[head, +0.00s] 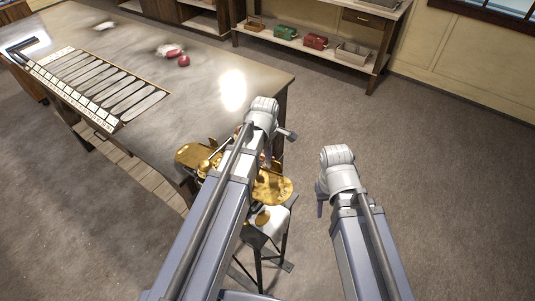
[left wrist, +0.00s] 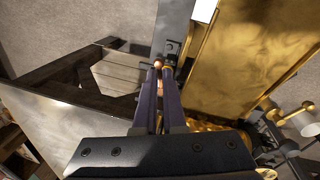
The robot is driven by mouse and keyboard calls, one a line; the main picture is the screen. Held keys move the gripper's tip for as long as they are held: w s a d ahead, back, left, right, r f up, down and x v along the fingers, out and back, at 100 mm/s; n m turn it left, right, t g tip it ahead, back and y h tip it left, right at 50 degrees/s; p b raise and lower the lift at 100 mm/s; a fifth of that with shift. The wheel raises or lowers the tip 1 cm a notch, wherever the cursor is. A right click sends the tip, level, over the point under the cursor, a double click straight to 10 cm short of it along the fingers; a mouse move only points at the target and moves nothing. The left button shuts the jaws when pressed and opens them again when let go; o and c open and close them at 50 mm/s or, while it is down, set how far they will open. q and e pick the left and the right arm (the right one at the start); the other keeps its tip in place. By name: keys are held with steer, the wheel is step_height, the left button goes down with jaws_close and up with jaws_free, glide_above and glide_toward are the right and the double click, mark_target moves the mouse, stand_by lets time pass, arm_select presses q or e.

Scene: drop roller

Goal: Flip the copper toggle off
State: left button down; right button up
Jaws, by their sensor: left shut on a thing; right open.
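The copper toggle shows in the left wrist view as a small round copper knob (left wrist: 158,63) with a copper part below it between the fingers. My left gripper (left wrist: 166,82) is shut on the copper toggle, its two dark fingers closed around it. A brass machine (head: 272,188) sits by the table corner in the head view, and its large gold panel (left wrist: 240,55) stands right of the fingers in the left wrist view. My left arm hides the machine's middle and the toggle in the head view. My right gripper (head: 320,206) is open and apart from the machine, on its right.
A long table (head: 215,100) fills the left, bearing a slatted tray (head: 110,90) and red items (head: 178,57). A small stand (head: 270,230) is under the machine. A shelf (head: 300,45) with several boxes is at the back. The floor at right is clear.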

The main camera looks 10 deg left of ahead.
arm_select(q)
steer(key=shift+w+n, duration=0.15)
steer(key=shift+n, duration=0.55)
steer(key=c, duration=1)
jaws_free()
steer(key=shift+r, duration=0.1)
step_height(320, 180, up, 8)
steer(key=s+p, duration=0.1)
steer(key=p, duration=0.6)
steer(key=shift+f+p, duration=0.25)
steer(key=shift+p, duration=0.15)
steer(key=shift+d, duration=0.1)
